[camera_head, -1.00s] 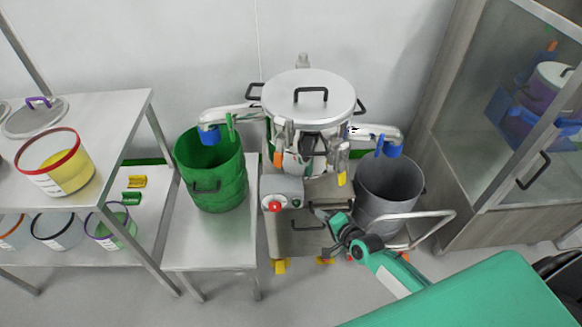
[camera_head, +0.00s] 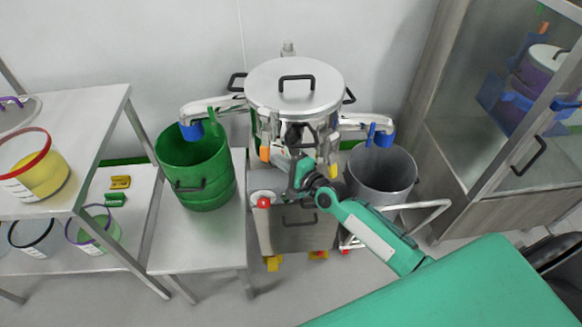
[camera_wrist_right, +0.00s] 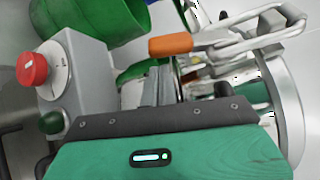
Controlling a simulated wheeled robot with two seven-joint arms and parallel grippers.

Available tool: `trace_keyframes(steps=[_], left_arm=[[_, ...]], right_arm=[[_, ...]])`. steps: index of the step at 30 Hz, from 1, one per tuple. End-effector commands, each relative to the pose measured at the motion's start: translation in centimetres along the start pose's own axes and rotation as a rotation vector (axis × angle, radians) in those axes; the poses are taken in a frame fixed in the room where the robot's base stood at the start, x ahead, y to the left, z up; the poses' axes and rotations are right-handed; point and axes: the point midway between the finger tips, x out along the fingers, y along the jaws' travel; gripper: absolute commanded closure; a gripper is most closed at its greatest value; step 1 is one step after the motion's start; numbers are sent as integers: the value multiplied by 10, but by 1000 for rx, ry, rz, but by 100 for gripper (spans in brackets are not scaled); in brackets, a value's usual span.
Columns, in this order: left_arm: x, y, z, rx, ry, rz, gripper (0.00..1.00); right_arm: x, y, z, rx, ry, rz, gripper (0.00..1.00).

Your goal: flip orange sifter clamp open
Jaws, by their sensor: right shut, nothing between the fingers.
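The sifter (camera_head: 295,85) is a round steel vessel with a domed lid and a black handle. Its orange clamp handle (camera_head: 265,153) hangs at the front left of the body. In the right wrist view the orange clamp (camera_wrist_right: 170,46) lies just beyond the fingers, and I cannot tell whether they touch. A yellow clamp handle (camera_head: 334,170) hangs at the front right. My right gripper (camera_head: 295,135) is shut and empty in front of the sifter, right of the orange clamp, and hides part of the sifter's front. My left gripper is not in view.
A green bin (camera_head: 195,165) stands left and a grey bin (camera_head: 382,172) right, below side arms with blue ends. The red emergency button (camera_wrist_right: 32,69) is close to my right gripper. A shelf (camera_head: 95,135) with tubs stands at the left, a glass cabinet (camera_head: 490,110) at the right.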

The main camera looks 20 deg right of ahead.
Motion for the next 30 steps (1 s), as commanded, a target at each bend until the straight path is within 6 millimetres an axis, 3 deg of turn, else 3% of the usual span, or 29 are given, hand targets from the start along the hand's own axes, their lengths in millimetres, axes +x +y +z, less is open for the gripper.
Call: trace_keyframes(steps=[9,24,30], left_arm=[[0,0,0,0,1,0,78],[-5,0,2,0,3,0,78],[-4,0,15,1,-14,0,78]], right_arm=[[19,0,0,0,0,0,100],[18,-1,2,23,1,9,100],[18,0,5,58,1,21,100]])
